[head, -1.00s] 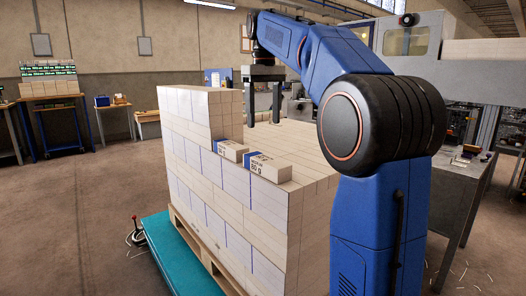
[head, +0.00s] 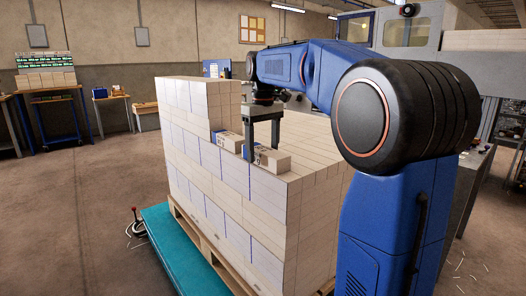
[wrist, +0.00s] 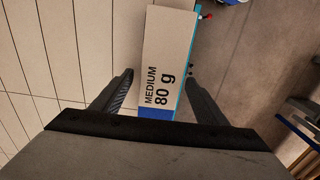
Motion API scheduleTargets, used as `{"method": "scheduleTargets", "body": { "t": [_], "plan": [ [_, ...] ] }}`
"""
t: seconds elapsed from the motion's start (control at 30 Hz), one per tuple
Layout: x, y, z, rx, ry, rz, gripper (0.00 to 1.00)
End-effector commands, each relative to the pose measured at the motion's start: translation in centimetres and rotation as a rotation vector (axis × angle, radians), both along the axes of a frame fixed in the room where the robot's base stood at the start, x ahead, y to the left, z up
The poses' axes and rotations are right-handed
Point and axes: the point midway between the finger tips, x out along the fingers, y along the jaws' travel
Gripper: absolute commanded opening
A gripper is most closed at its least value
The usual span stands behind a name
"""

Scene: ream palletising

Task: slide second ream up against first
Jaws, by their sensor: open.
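Two white reams with blue bands lie on the upper step of the stack. The first ream (head: 227,140) is beside the taller part; the second ream (head: 273,161) lies nearer the stack's front corner. My gripper (head: 262,148) is open and points down at the second ream in the head view. One finger shows at its left side, by the first ream, the other towards its far side. In the wrist view, a ream marked "MEDIUM 80 g" (wrist: 172,55) shows between my gripper's spread fingers (wrist: 160,90). Finger contact with it cannot be made out.
The stack of reams (head: 235,205) stands on a wooden pallet (head: 207,256) over a teal platform (head: 170,245). Its taller part (head: 185,105) rises left of the two reams. A dark-topped table with reams (head: 52,92) stands at the far left.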

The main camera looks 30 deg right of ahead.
Motion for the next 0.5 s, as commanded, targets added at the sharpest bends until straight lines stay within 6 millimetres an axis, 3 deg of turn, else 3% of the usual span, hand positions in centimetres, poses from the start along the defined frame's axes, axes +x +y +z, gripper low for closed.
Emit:
{"method": "scheduleTargets", "body": {
  "t": [0.33,0.5],
  "plan": [
    [0.01,0.00,-0.33,0.000,-0.001,0.000,0.67],
    [0.01,0.00,-0.32,0.000,-0.001,0.000,0.29]
  ]
}}
